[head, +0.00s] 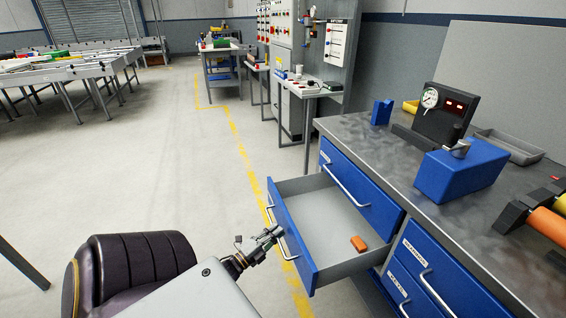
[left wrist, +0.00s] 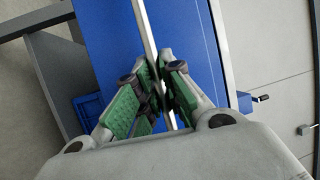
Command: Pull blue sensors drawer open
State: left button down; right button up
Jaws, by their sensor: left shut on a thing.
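A blue-fronted drawer (head: 290,232) stands pulled out from the blue workbench cabinet, with its grey inside showing. Its label is not readable in these views, so I cannot confirm that it is the sensors drawer. My left gripper (head: 272,234) is at the front of this drawer, shut on its silver bar handle (head: 287,246). In the left wrist view the green-padded fingers of the gripper (left wrist: 158,92) close on the handle (left wrist: 146,32), against the blue front (left wrist: 108,48). My right gripper is not in view.
A small orange block (head: 358,243) lies in the open drawer. Closed blue drawers (head: 362,192) are above and to the right. The bench top carries a blue box (head: 460,172) and a gauge unit (head: 440,112). Clear floor (head: 165,160) lies left of the drawer.

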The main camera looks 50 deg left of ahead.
pick_arm(q)
jog(key=s, duration=0.1)
jog(key=s+a+p, duration=0.1)
jog(key=s, duration=0.1)
jog(key=shift+s+a+f, duration=0.1)
jog(key=shift+s+a, duration=0.1)
jog(key=shift+s, duration=0.05)
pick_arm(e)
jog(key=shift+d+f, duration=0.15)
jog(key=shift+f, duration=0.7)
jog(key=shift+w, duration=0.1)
pick_arm(q)
jog(key=c, duration=1.8)
grip_release()
jog(key=shift+s+f, duration=0.35)
jog(key=shift+s, duration=1.6)
jog(key=shift+s+f, duration=0.35)
jog(key=shift+s, duration=1.65)
jog(key=shift+s+f, duration=0.35)
jog(key=shift+s, duration=1.6)
